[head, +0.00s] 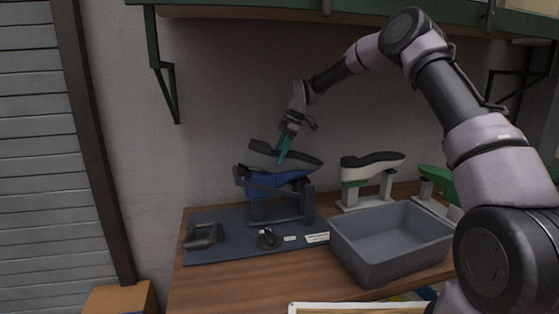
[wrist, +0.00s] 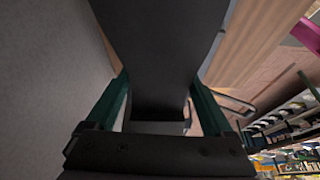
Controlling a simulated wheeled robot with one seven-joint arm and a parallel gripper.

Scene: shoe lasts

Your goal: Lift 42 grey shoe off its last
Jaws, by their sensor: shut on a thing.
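The grey shoe (head: 298,160) sits sole up, over a blue last (head: 268,183) on a dark stand (head: 277,212) at the back of the bench. My gripper (head: 284,150) reaches down from above and is shut on the grey shoe near its middle, one green finger showing on the near side. In the wrist view the shoe (wrist: 158,50) fills the space between the two green fingers of my gripper (wrist: 155,105). The blue of the last shows just below the shoe; I cannot tell whether they touch.
A grey open bin (head: 390,238) stands empty at the front right. A black and white shoe (head: 370,165) on a pale stand and a green one (head: 437,182) are farther right. Small items, including a black clamp-like part (head: 203,236), lie on the dark mat (head: 240,254). A shelf hangs above.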

